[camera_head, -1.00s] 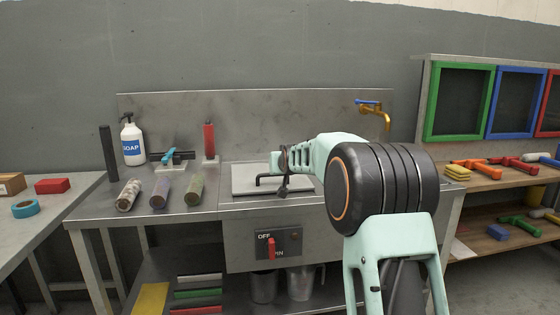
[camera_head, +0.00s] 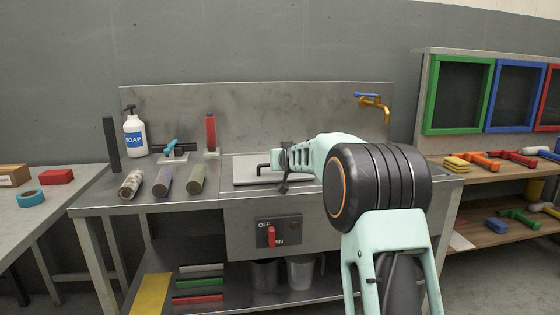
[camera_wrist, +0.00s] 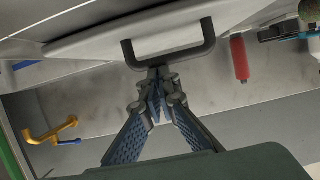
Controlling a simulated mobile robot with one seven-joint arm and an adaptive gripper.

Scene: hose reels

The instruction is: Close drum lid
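The drum lid is a pale grey plate (camera_head: 250,178) in the metal bench top, with a black bracket-shaped handle (camera_head: 262,168).
A switch box with a red lever (camera_head: 271,236) is on the bench front. A brass tap (camera_head: 376,106) is on the back wall, also seen by the wrist camera (camera_wrist: 52,132).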

